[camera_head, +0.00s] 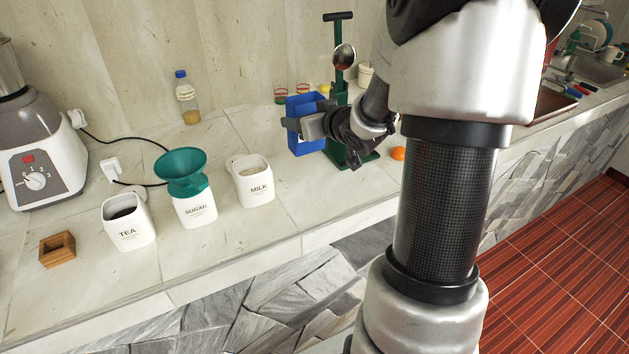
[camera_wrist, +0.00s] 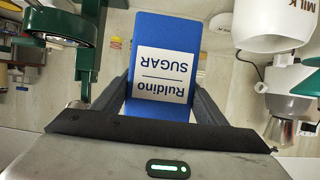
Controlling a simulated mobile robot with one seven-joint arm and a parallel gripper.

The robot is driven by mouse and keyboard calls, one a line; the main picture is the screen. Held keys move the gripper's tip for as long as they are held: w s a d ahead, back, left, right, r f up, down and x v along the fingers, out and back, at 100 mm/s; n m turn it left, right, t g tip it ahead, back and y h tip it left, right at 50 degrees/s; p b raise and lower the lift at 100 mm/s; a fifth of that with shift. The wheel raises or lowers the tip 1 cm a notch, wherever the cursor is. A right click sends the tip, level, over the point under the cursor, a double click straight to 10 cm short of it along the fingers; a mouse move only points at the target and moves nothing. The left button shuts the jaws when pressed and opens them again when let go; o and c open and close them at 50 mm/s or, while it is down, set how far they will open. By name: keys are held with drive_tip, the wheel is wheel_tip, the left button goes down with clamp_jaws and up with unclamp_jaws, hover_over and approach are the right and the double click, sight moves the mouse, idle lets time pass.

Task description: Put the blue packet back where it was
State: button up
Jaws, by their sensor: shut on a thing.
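The blue packet (camera_head: 303,106) is upright in my gripper (camera_head: 306,127), beside the green press at the back of the counter. In the wrist view the blue packet (camera_wrist: 205,32) shows a white label reading "Ruldino SUGAR", upside down. The fingers of my gripper (camera_wrist: 163,95) are shut on the packet from both sides. My gripper hides part of the packet in the head view. I cannot tell whether its base touches the counter.
The green press (camera_head: 339,60) stands just right of the packet, with an orange (camera_head: 398,153) near its base. Left are the MILK (camera_head: 253,186), SUGAR (camera_head: 198,212) and TEA (camera_head: 129,228) canisters, a green funnel (camera_head: 181,166) on SUGAR, and a bottle (camera_head: 187,100). Counter between MILK and packet is clear.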

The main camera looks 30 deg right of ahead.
sight(311, 151)
wheel_tip(311, 151, down, 9)
drive_tip(key=b, duration=0.2)
drive_tip(key=shift+f+b, duration=0.15)
drive_tip(key=shift+b, duration=0.15)
drive_tip(key=shift+f, duration=0.2)
drive_tip(key=o, duration=1.3)
drive_tip(key=shift+r, duration=0.3)
drive_tip(key=p+v, duration=0.2)
drive_tip(key=v, duration=1)
